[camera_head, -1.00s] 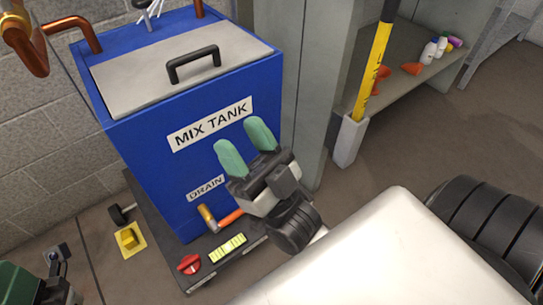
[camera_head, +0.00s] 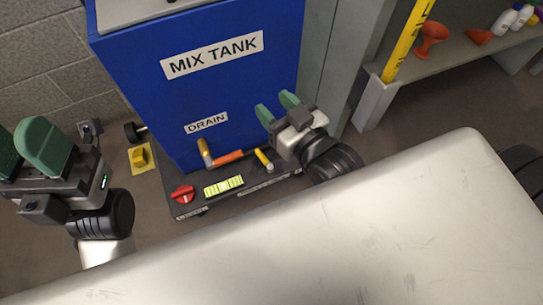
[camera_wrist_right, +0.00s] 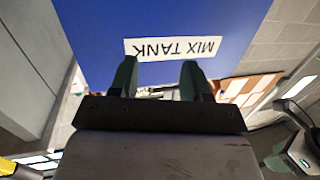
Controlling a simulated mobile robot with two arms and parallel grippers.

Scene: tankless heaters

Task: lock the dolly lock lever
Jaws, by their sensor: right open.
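The blue mix tank (camera_head: 215,95) stands on a dark dolly (camera_head: 205,205). A short yellow lever (camera_head: 263,158) stands at the dolly's right side, and a red knob (camera_head: 183,194) sits at its front left corner. Labels by both are too small to read, so I cannot tell by name which is the lock lever. My right gripper (camera_head: 277,105) is open and empty, above and slightly right of the yellow lever, near the tank's front. In the right wrist view its fingers (camera_wrist_right: 160,80) point at the tank face. My left gripper (camera_head: 22,145) is at the far left, apparently open and empty.
The drain valve's orange handle (camera_head: 227,157) lies close left of the yellow lever. A yellow-green level (camera_head: 223,185) lies on the dolly. A yellow floor piece (camera_head: 139,157) is left of the dolly. A grey post (camera_head: 345,70) stands right of the tank; a shelf (camera_head: 450,60) is beyond.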

